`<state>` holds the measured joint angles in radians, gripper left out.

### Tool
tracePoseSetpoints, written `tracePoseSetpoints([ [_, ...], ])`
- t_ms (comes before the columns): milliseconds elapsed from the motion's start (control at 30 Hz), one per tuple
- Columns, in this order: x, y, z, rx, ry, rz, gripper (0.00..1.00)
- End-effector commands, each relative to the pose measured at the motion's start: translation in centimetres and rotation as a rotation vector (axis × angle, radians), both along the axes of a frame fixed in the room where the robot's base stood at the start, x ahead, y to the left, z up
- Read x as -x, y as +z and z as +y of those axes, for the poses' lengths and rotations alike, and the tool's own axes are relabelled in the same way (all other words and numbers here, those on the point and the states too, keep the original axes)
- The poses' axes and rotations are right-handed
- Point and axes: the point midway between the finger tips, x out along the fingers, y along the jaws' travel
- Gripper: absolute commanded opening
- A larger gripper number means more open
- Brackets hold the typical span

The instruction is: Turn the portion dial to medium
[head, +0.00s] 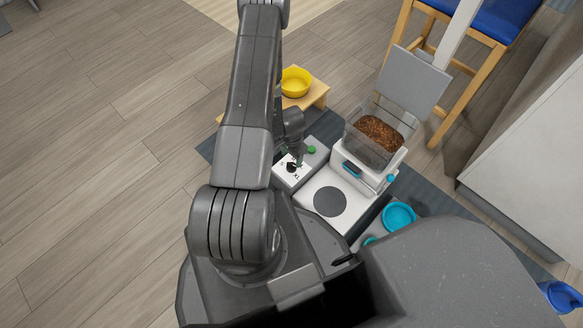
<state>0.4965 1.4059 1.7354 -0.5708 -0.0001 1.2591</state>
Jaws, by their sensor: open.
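The portion dial (291,167) is a small black knob on the top of a white control box (283,180). Small dark marks lie around the knob, too small to read. A green button (311,149) sits on the same box, up and right of the dial. My gripper (296,159) points down over the box, right at the dial. It is open, and its fingers partly cover the knob. I cannot tell whether the fingers touch the knob or which mark it points to.
Right of the box stands a white feeder (380,178) with a clear bin of brown kibble (379,131) and a raised grey lid (413,82). A teal bowl (398,216) is near it. A yellow bowl (296,82) stands on a wooden stand behind. The floor at left is clear.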

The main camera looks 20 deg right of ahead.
Motion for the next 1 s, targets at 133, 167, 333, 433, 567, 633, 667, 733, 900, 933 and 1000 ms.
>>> tracePoseSetpoints([
  [133, 0.0, -3.0, 0.0, -0.001, 0.001, 0.001, 0.58],
  [167, 0.0, -3.3, 0.0, -0.001, 0.001, 0.001, 0.58],
  [333, 0.0, -5.1, 0.0, 0.0, 0.001, 0.0, 0.58],
  [433, 0.0, -5.7, 0.0, 0.0, 0.001, 0.001, 0.58],
  [567, 0.0, -5.9, 0.0, 0.0, 0.001, 0.0, 0.58],
  [633, 0.0, -5.9, 0.0, 0.0, 0.001, 0.0, 0.58],
  [667, 0.0, -5.9, 0.0, 0.0, 0.001, 0.0, 0.58],
  [733, 0.0, -5.9, 0.0, 0.0, 0.001, 0.0, 0.58],
  [900, 0.0, -5.9, 0.0, 0.0, 0.001, 0.0, 0.42],
  [933, 0.0, -5.9, 0.0, 0.0, 0.001, 0.0, 0.36],
  [1000, 0.0, -5.9, 0.0, 0.0, 0.001, 0.0, 0.23],
])
